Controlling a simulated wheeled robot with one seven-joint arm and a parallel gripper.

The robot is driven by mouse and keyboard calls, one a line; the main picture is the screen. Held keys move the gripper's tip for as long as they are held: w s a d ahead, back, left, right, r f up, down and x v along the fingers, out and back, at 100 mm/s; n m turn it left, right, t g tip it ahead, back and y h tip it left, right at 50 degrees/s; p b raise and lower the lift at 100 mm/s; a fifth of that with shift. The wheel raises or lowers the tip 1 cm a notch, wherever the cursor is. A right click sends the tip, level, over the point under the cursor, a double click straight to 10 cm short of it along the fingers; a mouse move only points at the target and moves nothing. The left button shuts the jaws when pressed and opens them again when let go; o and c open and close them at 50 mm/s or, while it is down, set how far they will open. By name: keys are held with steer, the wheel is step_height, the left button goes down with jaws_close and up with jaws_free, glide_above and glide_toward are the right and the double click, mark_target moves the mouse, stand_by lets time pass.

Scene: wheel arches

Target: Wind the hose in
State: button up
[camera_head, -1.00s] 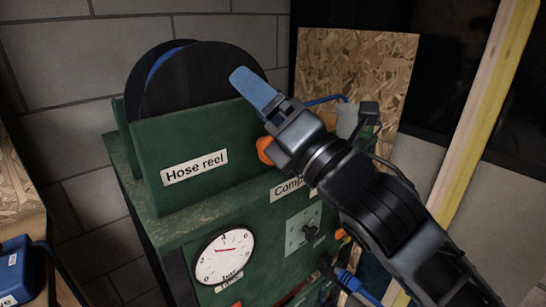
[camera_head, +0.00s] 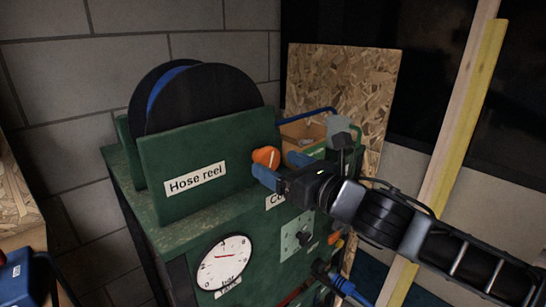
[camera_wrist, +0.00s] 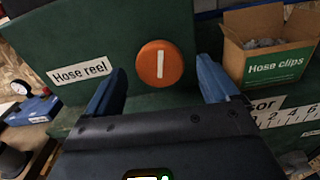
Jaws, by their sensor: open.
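The hose reel (camera_head: 215,100) has black discs with blue hose between them. It stands in a green housing (camera_head: 160,155) labelled "Hose reel" on top of the green compressor cabinet. An orange round knob (camera_head: 266,156) with a white bar sits at the right of the housing front. In the wrist view the knob (camera_wrist: 160,64) faces me, its bar upright, between and beyond my two blue fingers. My gripper (camera_head: 278,170) is open and empty, just in front of the knob. In the wrist view my gripper (camera_wrist: 160,85) shows its fingers apart on both sides, and I cannot tell whether they touch it.
A cardboard box of hose clips (camera_wrist: 268,45) stands right of the knob, close to my right finger. A dial gauge (camera_head: 224,263) is on the cabinet front below. A chipboard panel (camera_head: 355,75) and a wooden post (camera_head: 455,150) stand right. A blue device (camera_head: 15,275) lies left.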

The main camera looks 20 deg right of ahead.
mark_target(267, 160)
steer(key=shift+x, duration=1.25)
steer(key=c, duration=1.1)
